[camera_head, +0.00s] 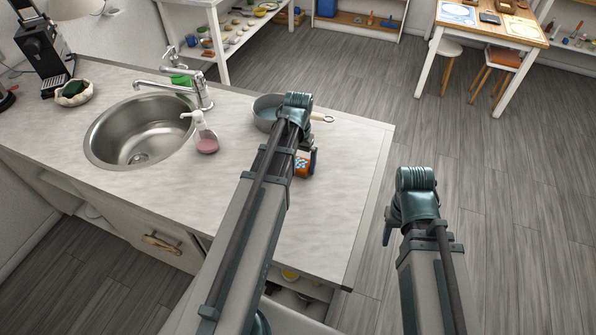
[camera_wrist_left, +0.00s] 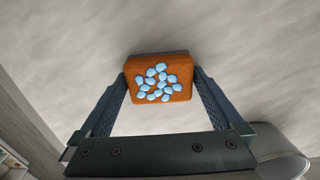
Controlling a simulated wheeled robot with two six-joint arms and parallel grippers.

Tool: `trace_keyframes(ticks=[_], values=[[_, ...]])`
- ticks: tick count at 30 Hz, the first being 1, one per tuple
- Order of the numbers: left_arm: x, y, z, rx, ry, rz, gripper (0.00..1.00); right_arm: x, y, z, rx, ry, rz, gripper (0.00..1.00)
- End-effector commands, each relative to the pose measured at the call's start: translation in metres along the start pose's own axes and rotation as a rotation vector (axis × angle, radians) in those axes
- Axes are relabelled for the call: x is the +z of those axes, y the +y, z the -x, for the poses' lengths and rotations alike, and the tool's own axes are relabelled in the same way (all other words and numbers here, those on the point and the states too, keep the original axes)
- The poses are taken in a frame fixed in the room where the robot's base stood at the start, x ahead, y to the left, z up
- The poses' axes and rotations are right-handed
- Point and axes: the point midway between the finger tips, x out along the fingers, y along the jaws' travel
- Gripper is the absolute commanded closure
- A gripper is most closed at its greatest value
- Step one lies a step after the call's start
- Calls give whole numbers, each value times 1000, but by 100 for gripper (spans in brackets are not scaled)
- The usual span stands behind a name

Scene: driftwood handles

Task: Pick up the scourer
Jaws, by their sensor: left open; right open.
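An orange block with pale blue spots on its face, which looks like the scourer (camera_wrist_left: 174,95), lies on the pale worktop. In the head view the scourer (camera_head: 301,167) is partly hidden behind my left arm. My left gripper (camera_wrist_left: 160,76) is open, with one finger on each side of the scourer. The fingertips are close to its sides; I cannot tell if they touch. In the head view my left gripper (camera_head: 309,160) is mostly hidden by its own wrist. My right gripper (camera_head: 388,228) is open and empty, out over the floor beyond the worktop's right edge.
A grey pan (camera_head: 266,110) stands just behind my left gripper. A soap dispenser (camera_head: 204,138) with pink liquid, a tap (camera_head: 202,92) and a round sink (camera_head: 118,135) are to the left. A bowl (camera_head: 73,95) holds something dark green. The worktop's right part is clear.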

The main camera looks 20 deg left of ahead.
Motion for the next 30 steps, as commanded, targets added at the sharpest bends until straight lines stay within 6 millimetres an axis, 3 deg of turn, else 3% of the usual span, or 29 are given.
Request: trace_keyframes(ticks=[5, 6, 16, 25, 30], values=[[0, 0, 1, 0, 0, 0, 0, 0, 0, 1, 0, 0, 0, 50], [0, 0, 1, 0, 0, 0, 4, 0, 0, 1, 0, 0, 0, 50], [0, 0, 1, 0, 0, 0, 61, 0, 0, 1, 0, 0, 0, 50], [0, 0, 4, 0, 0, 0, 61, 0, 0, 4, 0, 0, 0, 50], [0, 0, 15, 0, 0, 0, 61, 1, 1, 15, 0, 0, 0, 50]])
